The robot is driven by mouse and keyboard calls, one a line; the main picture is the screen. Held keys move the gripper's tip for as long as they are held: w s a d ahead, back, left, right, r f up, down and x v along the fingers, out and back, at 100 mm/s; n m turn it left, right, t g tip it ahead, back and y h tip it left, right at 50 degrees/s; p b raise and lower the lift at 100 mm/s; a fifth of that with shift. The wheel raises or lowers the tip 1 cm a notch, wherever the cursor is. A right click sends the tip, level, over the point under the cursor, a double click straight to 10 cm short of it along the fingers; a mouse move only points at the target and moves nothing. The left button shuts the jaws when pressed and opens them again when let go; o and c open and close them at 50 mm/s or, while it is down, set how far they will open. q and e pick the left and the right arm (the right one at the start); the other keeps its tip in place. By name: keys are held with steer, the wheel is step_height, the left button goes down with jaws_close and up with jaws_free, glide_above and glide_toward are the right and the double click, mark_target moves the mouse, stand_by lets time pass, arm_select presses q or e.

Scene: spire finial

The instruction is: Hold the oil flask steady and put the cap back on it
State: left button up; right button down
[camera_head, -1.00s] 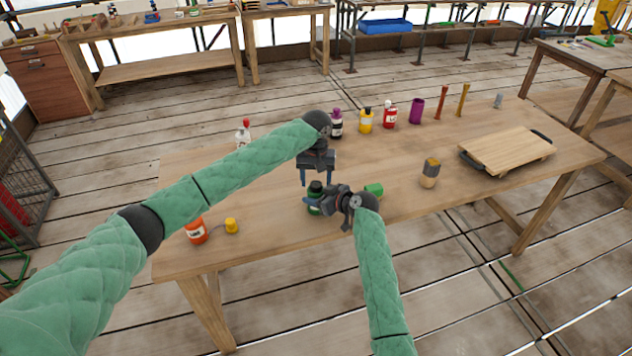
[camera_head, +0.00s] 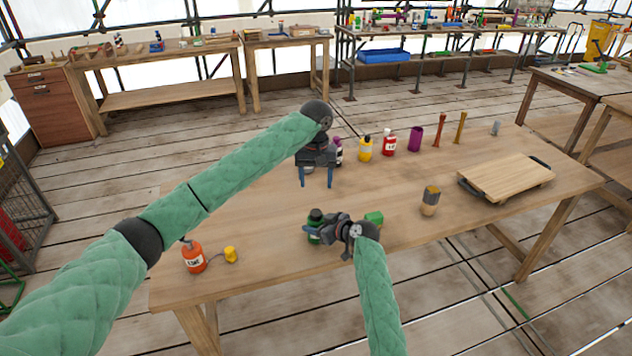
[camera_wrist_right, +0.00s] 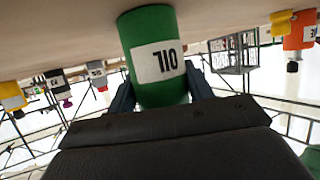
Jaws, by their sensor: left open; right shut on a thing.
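The green oil flask (camera_head: 315,226) stands upright near the middle of the table, with a dark top. In the right wrist view, its OIL label (camera_wrist_right: 158,62) appears upside down. My right gripper (camera_head: 318,232) is shut around the flask from the right, with a finger on each side. My left gripper (camera_head: 316,178) is open and empty, fingers pointing down, in the air above the flask and clear of it. A small green piece (camera_head: 373,218) lies on the table just right of the flask; I cannot tell if it is the cap.
An orange bottle (camera_head: 194,258) with a yellow piece (camera_head: 231,255) beside it is at the table's left. A yellow bottle (camera_head: 365,148), a red bottle (camera_head: 389,142) and a purple cup (camera_head: 414,138) line the back. A brown-grey item (camera_head: 430,200) and a wooden board (camera_head: 507,178) stand right.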

steer(key=c, duration=0.5)
jaws_free()
steer(key=shift+s+d, duration=0.2)
steer(key=b+v, duration=0.2)
steer(key=v, duration=0.4)
steer(key=shift+b, duration=0.3)
steer(key=shift+s+d+r, duration=0.35)
steer(key=shift+d, duration=0.05)
